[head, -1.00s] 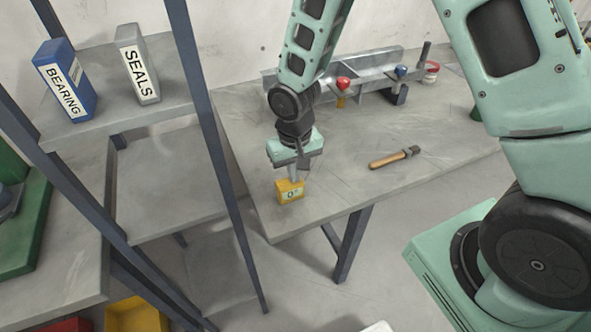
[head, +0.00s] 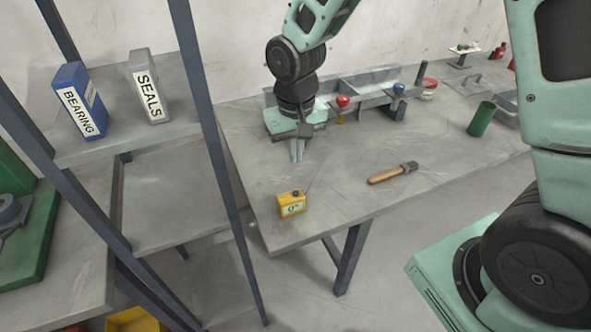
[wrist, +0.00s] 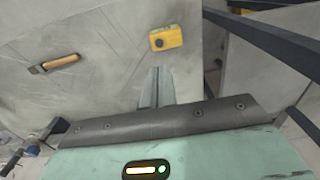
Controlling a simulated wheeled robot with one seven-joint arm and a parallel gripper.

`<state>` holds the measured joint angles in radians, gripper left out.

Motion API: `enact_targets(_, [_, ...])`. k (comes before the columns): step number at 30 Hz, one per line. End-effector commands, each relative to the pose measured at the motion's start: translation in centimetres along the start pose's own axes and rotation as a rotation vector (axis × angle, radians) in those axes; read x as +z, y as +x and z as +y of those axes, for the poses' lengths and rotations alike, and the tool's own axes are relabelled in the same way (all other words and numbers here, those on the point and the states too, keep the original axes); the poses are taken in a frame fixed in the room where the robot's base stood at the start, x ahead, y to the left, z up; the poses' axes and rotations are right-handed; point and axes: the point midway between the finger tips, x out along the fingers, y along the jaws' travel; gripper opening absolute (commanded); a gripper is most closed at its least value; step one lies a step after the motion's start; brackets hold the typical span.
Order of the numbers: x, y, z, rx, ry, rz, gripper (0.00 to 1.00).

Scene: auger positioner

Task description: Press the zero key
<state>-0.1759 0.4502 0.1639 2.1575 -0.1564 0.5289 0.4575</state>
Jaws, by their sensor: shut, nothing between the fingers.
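A small yellow box (head: 291,205) with a pale display on its front and a dark round knob or key on top stands near the front left edge of the table. It also shows in the wrist view (wrist: 166,38), with the dark round key (wrist: 159,43) facing the camera. The display's reading is too small to be sure of. My gripper (head: 297,158) is shut and empty, pointing down above the table, behind the yellow box and apart from it. In the wrist view the closed fingers (wrist: 157,75) end short of the box.
A brush or hammer-like tool with a wooden handle (head: 385,176) lies right of the box. A metal fixture with red and blue knobs (head: 365,95) stands behind. A dark-framed shelf (head: 150,205) with two labelled boxes is at left. A green cylinder (head: 482,118) stands at right.

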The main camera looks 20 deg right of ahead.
Motion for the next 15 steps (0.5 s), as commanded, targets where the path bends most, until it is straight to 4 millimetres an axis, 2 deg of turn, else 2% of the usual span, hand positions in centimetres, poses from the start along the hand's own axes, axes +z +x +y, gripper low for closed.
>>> enact_targets(6, [-0.1,-2.2,-0.1,-0.001,0.001,0.002,0.00])
enact_targets(15, [-0.1,-2.5,0.0,0.000,0.000,0.000,0.00])
